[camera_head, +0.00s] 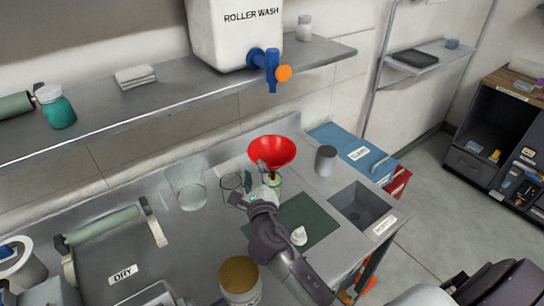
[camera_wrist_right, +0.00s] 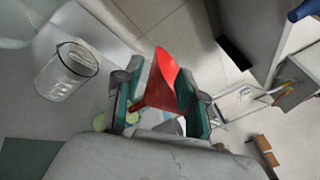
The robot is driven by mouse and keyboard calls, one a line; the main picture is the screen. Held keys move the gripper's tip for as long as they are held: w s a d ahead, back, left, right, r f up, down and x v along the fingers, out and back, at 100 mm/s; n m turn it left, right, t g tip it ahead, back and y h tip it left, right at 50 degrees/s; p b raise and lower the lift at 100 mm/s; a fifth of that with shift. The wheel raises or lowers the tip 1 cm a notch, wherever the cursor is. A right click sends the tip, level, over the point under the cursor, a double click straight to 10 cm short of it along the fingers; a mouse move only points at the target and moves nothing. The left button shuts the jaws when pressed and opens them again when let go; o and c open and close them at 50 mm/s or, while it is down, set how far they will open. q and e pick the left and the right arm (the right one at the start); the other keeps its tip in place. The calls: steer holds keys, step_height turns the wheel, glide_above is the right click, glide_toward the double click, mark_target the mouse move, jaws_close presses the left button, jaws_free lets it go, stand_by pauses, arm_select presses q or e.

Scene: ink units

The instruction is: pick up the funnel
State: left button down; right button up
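The red funnel (camera_head: 272,151) stands mouth up over the counter in the head view, above a small greenish vessel (camera_head: 275,183). My right gripper (camera_head: 254,185) is just in front of it, at the lower part of the funnel. In the right wrist view the red funnel (camera_wrist_right: 162,83) shows between the two spread fingers of my right gripper (camera_wrist_right: 160,100). The fingers stand well apart. Whether either pad touches the funnel is unclear, and its spout is partly hidden. My left gripper is not in view.
A glass beaker (camera_head: 190,196) and another glass (camera_head: 231,181) stand left of the gripper. A grey cup (camera_head: 326,160) and the sink (camera_head: 359,207) are to the right. A green mat (camera_head: 318,213) bears a small white object (camera_head: 299,236). The shelf (camera_head: 160,104) overhangs behind.

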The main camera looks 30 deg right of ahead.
mark_target(252, 159)
steer(key=x, duration=0.9)
steer(key=shift+f, duration=0.15)
steer(key=shift+s, duration=0.15)
steer(key=shift+c, duration=0.7)
jaws_close()
